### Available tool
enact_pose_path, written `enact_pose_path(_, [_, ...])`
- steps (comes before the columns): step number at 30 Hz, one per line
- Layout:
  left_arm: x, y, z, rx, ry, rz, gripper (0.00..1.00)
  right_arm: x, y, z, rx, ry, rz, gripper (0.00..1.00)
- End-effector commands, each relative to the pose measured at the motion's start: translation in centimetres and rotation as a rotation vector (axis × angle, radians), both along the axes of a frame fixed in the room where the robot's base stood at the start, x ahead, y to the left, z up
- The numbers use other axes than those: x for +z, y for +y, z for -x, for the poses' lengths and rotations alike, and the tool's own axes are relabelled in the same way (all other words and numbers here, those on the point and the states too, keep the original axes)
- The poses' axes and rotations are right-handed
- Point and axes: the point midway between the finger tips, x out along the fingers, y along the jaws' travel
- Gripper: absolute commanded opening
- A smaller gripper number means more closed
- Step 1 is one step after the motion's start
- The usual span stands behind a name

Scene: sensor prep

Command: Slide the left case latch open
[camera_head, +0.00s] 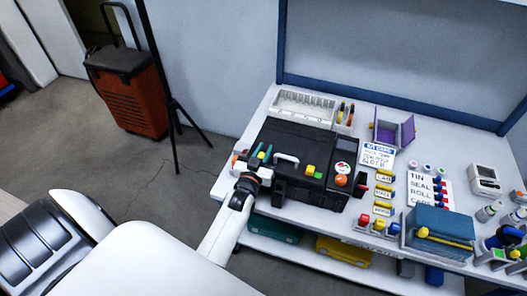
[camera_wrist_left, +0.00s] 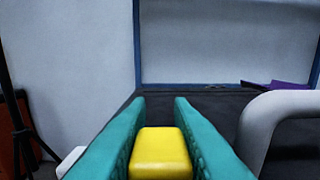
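The black case (camera_head: 325,146) lies on the white table, with a light grey handle (camera_head: 286,158) at its front; the handle also shows at the right of the left wrist view (camera_wrist_left: 262,125). A yellow block (camera_wrist_left: 160,155), which looks like the left latch's slider, sits at the case's left side. My left gripper (camera_head: 261,151) is over it. Its teal fingers (camera_wrist_left: 160,105) stand one on each side of the block and appear to touch it. The fingers hide the block's sides and the latch's track. My right gripper is not in view.
A purple open box (camera_head: 396,132), a white sign and yellow labelled blocks stand right of the case. A teal case (camera_head: 440,222) lies farther right. A white rack (camera_head: 305,105) stands behind. The table's left edge is close to my left gripper.

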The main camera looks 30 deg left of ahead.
Motion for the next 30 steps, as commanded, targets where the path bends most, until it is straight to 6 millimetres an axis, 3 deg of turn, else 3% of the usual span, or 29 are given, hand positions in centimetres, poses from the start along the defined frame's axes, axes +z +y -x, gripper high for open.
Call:
enact_pose_path(1, [0.0, 0.0, 0.0, 0.0, 0.0, 0.0, 0.11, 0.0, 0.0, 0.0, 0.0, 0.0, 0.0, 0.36])
enact_pose_path(3, [0.0, 0.0, 0.0, 0.0, 0.0, 0.0, 0.0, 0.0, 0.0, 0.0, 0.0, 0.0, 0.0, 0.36])
enact_pose_path(10, [0.0, 0.3, 0.1, 0.0, 0.0, -0.002, 0.0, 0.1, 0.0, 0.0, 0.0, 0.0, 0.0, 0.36])
enact_pose_path(16, [0.1, 2.5, 0.6, 0.0, 0.002, -0.003, 0.0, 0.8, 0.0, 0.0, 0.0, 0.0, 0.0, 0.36])
enact_pose_path(23, [0.0, 2.7, 0.7, 0.002, 0.0, -0.001, 0.0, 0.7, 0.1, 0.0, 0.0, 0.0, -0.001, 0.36])
enact_pose_path(24, [0.0, 2.7, 0.7, 0.003, 0.0, -0.002, 0.23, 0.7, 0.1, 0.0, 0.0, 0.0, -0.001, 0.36])
enact_pose_path(25, [0.0, 2.7, 0.7, 0.003, 0.0, -0.002, 0.28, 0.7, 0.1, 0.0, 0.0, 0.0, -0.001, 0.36])
enact_pose_path(30, [0.0, 2.6, 0.7, 0.002, 0.0, -0.001, 0.29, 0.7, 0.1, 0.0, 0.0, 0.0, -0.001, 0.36])
